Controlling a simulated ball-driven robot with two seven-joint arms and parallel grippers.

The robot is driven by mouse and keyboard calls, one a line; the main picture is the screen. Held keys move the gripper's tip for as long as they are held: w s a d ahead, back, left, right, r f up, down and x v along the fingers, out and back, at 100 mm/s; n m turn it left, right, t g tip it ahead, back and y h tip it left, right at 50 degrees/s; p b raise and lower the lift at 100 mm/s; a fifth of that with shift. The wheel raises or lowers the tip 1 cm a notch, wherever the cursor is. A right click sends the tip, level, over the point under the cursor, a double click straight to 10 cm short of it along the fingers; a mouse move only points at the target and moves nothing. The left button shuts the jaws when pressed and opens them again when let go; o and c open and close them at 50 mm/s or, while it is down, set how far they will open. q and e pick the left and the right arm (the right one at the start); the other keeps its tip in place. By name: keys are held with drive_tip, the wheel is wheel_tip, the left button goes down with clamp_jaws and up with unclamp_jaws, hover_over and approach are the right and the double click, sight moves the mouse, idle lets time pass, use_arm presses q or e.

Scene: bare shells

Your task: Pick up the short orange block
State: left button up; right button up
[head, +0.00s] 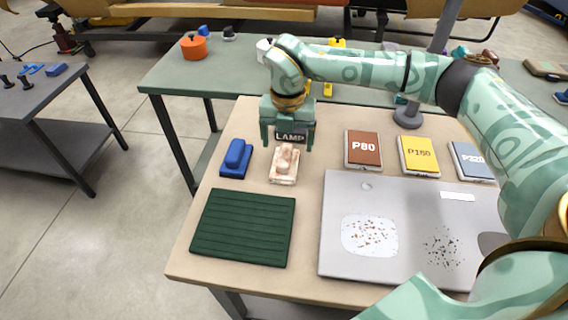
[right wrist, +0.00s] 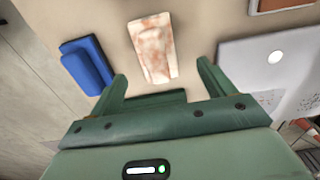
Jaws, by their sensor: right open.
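A short block in mottled pale orange and white (head: 284,164) lies on the tan worktop, with a raised piece on top. It is the nearest match to an orange block on this table. It also shows in the right wrist view (right wrist: 152,47), just beyond my fingertips. My right gripper (head: 288,146) is open and empty, above and slightly behind the block in the head view. In the right wrist view the fingers (right wrist: 161,72) point towards the block, apart from it. My left gripper is not in view.
A blue block (head: 236,159) sits left of the mottled block. A dark green ribbed mat (head: 242,228) lies in front. P80 (head: 363,149) and P150 (head: 418,156) pads and a grey board (head: 400,200) are to the right. An orange pot (head: 194,47) stands on the back table.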

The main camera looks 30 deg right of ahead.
sight(285, 154)
drive_tip(key=shift+f, duration=0.55)
drive_tip(key=f, duration=0.1)
drive_tip(key=f+b, duration=0.1)
drive_tip(key=f, duration=0.1)
drive_tip(key=f+b, duration=0.1)
drive_tip(key=f, duration=0.1)
drive_tip(key=shift+w+a, duration=0.2)
drive_tip(key=shift+w, duration=0.1)
drive_tip(key=shift+r, duration=0.1)
drive_tip(key=shift+c, duration=0.6)
drive_tip(key=c, duration=1)
